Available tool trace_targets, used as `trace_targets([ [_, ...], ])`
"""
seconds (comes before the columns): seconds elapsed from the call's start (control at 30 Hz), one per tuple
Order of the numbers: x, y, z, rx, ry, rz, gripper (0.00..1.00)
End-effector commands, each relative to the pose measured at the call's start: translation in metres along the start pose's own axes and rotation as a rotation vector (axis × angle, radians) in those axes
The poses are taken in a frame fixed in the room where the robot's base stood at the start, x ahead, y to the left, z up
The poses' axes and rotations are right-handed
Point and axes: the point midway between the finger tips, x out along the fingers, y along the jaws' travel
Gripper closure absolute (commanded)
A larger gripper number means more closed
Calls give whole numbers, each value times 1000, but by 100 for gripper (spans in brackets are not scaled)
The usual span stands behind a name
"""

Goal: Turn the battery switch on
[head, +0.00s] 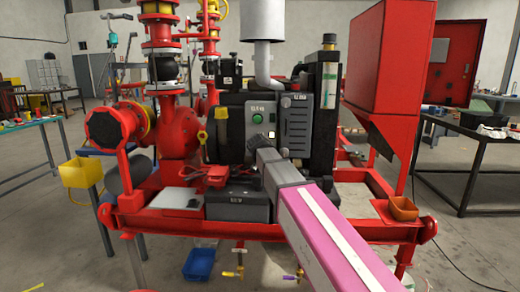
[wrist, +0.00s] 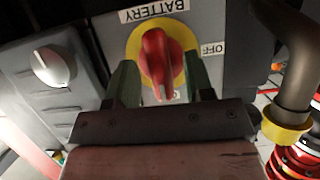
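The battery switch is a red rotary handle (wrist: 158,60) on a round yellow plate (wrist: 133,47), on a grey panel in the wrist view. A "BATTERY" label (wrist: 154,10) sits above it and reads upside down. An "OFF" label (wrist: 213,48) is at the right of the plate. The handle's narrow end points down in the picture, towards a mostly hidden label. My gripper (wrist: 160,82) is open, with one dark green finger on each side of the handle. Narrow gaps show between the fingers and the handle. In the head view, I cannot make out the switch or my fingertips.
In the wrist view, a grey knob (wrist: 50,66) is at the left and a pipe with a yellow collar (wrist: 285,130) at the right. In the head view, a black box (head: 238,203) stands on the red skid frame (head: 345,228), near red clamps (head: 205,174).

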Motion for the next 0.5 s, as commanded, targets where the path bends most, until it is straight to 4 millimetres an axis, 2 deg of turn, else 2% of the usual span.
trace_targets([
  [0.27,-4,0,0,-2,2,0,52],
  [0.5,-31,1,1,-2,2,0,52],
])
